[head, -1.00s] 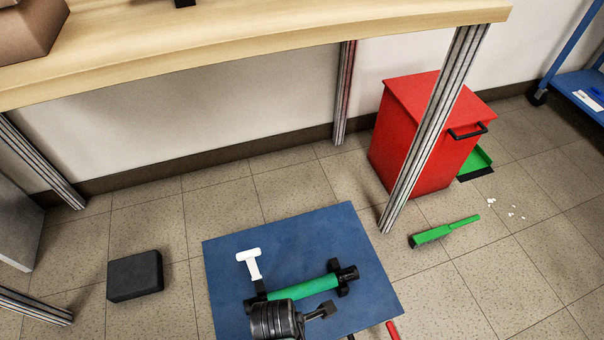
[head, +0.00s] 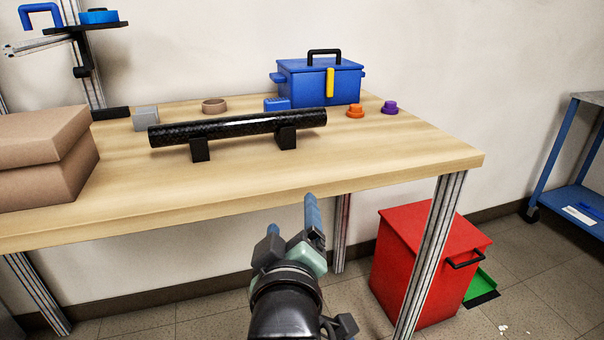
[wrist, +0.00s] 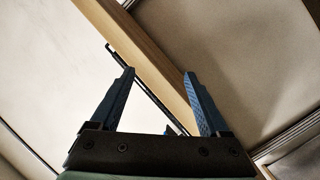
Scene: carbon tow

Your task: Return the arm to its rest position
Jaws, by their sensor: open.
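My gripper (head: 292,222) is in front of the wooden table's (head: 400,161) front edge, at the lower middle of the head view. In the wrist view my gripper (wrist: 158,88) shows its two blue fingers spread apart with nothing between them. The table edge (wrist: 150,65) crosses the wrist view behind the fingers. My wrist and a dark arm link rise from the bottom of the head view.
A black carbon tube (head: 240,128) rests on two black stands on the table. A blue toolbox (head: 318,82), brown boxes (head: 40,155) and small coloured parts stand around it. A red bin (head: 420,265) stands on the floor at right, behind a metal table leg (head: 432,250).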

